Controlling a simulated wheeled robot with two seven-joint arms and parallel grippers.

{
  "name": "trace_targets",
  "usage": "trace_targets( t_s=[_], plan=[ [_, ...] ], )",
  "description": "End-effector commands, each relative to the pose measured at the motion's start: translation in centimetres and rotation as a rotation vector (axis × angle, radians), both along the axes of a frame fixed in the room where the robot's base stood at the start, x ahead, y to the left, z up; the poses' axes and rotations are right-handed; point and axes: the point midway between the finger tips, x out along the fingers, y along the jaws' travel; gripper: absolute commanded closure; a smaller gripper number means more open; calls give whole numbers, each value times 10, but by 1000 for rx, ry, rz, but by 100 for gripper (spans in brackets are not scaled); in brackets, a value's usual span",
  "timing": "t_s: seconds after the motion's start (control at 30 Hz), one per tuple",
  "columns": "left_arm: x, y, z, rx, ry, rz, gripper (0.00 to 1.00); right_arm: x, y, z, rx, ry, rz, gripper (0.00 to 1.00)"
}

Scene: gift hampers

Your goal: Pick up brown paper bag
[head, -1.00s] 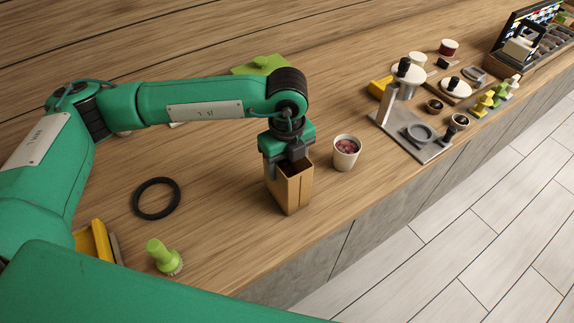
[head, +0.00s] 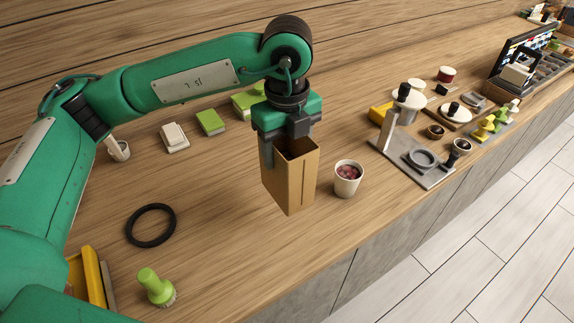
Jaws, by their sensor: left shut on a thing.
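The brown paper bag (head: 290,185) is upright with its dark open top facing up, near the middle of the head view. My left gripper (head: 287,140) is over the bag from above and shut on its upper edge. The bag appears held above the wooden counter. The finger contact is partly hidden by the gripper body. My right gripper does not show.
A white cup with dark red contents (head: 347,179) stands close to the right of the bag. A black ring (head: 151,226) and a green-handled brush (head: 155,288) lie to the left. A grey stand (head: 413,158) is further right. The counter (head: 215,215) is clear left of the bag.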

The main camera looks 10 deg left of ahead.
Motion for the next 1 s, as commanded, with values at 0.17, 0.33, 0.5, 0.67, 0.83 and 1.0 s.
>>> trace_targets(
  t_s=[0.17, 0.33, 0.5, 0.67, 0.83, 1.0],
  plan=[
    [0, 0, 24, -1, -3, -1, 86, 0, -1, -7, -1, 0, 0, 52],
    [1, 0, 44, -1, -3, 0, 86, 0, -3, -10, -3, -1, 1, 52],
    [1, 0, 59, -1, -2, 1, 86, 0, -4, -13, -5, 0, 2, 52],
    [0, 0, 69, -1, -1, 0, 86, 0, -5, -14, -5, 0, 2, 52],
    [0, 0, 75, 0, -1, 0, 86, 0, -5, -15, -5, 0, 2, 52],
    [0, 0, 78, 1, -1, 0, 86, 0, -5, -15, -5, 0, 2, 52]
  ],
)
